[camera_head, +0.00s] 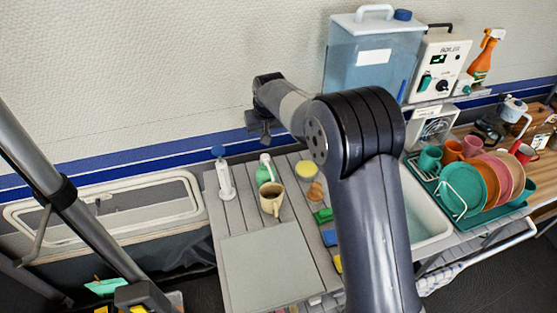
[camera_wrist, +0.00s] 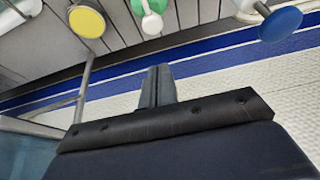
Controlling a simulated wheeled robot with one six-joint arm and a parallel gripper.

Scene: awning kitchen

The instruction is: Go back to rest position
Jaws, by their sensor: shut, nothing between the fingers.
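My gripper (camera_head: 262,130) hangs in the air at the end of my raised arm, near the back wall and above the slatted counter. In the wrist view my gripper (camera_wrist: 158,82) shows its two fingers pressed together with nothing between them. The lower part of the fingers is hidden behind the dark wrist edge. Below the gripper on the counter (camera_head: 263,237) stand a white dispenser with a blue top (camera_head: 224,177), a green bottle (camera_head: 265,172) and a beige mug (camera_head: 271,199).
A blue water tank (camera_head: 358,60) and a white boiler box (camera_head: 440,62) stand along the wall at right. A dish rack holds coloured plates (camera_head: 470,188) beside the sink (camera_head: 425,213). A grey pole (camera_head: 65,190) rises at left. The grey board on the front counter is clear.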

